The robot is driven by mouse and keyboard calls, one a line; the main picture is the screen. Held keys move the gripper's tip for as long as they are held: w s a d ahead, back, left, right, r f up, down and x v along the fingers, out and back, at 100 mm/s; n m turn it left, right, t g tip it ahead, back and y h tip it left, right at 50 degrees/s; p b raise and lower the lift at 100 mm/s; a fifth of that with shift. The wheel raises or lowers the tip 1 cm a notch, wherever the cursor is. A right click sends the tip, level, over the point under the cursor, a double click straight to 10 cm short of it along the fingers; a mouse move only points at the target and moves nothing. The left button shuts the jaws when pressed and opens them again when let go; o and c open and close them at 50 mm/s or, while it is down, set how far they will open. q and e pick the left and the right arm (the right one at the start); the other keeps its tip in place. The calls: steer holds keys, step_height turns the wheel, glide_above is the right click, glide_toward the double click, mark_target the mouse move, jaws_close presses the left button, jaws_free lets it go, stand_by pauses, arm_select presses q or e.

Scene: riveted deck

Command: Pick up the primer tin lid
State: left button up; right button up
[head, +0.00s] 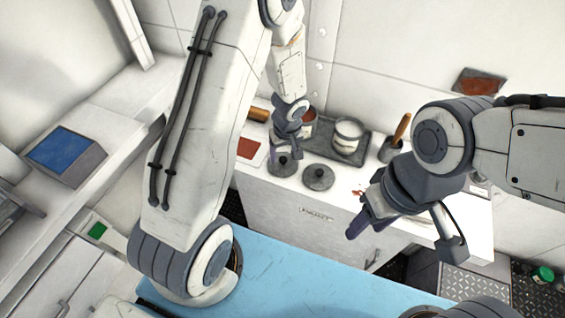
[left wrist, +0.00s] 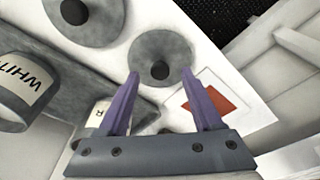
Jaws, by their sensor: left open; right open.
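Two round grey lids with dark knobs lie on the white counter (head: 290,192). The left lid (head: 284,167) is partly under my left gripper (head: 286,150); the right lid (head: 318,177) is in clear view. In the left wrist view one lid (left wrist: 160,45) shows between and just beyond my open purple fingertips, and the other lid (left wrist: 85,20) lies at upper left. The fingers appear empty; I cannot tell whether they touch the lid. No marking shows which lid is the primer's. My right gripper (head: 366,217) is open over the counter's right part.
A grey tray (head: 368,150) behind the lids holds a white tin (head: 349,136) and a tin with red (head: 309,121). A brush pot (head: 391,150) stands to the right. A red swatch card (head: 248,149) lies left of the lids.

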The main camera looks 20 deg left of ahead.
arm_select(q)
steer(key=shift+w+a+f, duration=0.1)
steer(key=shift+f, duration=0.75)
jaws_close()
steer(key=shift+r, duration=0.2)
